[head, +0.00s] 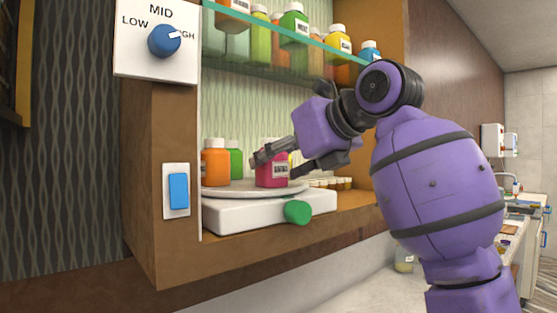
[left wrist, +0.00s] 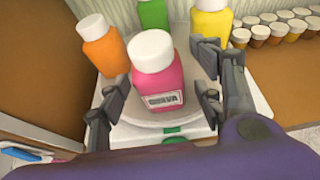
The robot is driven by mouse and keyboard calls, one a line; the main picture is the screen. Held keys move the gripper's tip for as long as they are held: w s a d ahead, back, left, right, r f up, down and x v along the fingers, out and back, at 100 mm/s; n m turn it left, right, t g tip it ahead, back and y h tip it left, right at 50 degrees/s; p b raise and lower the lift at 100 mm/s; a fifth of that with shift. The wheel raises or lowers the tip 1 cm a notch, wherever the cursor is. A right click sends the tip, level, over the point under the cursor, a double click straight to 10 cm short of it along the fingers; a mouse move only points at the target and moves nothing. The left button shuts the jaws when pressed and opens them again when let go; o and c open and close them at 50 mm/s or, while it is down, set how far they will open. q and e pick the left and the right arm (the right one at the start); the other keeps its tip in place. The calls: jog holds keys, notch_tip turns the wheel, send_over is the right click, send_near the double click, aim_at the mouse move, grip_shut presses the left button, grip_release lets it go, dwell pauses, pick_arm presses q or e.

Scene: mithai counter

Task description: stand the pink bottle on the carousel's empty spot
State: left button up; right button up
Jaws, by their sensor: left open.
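The pink bottle (head: 272,170) with a white cap stands upright on the front of the round carousel (head: 226,190). In the left wrist view the pink bottle (left wrist: 159,88) shows its label facing me, and the carousel plate (left wrist: 150,124) is under it. My left gripper (head: 277,164) is open around the bottle. In the left wrist view its fingers (left wrist: 163,90) are spread on both sides, with a gap visible on the right; contact on the left is unclear. Orange (left wrist: 98,42), green (left wrist: 152,14) and yellow (left wrist: 211,24) bottles stand on the carousel behind it. My right gripper is not in view.
The carousel sits on a white base with a green knob (head: 298,212), inside a wooden niche. A glass shelf (head: 270,26) with several bottles hangs above. Small jars (left wrist: 275,26) stand at the right. A dial (head: 164,40) and blue switch (head: 178,190) are at the left.

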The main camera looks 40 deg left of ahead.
pick_arm(q)
jog(key=w+v, duration=0.1)
jog(key=v, duration=1.1)
jog(key=shift+s+b, duration=0.4)
jog(key=shift+s, duration=0.05)
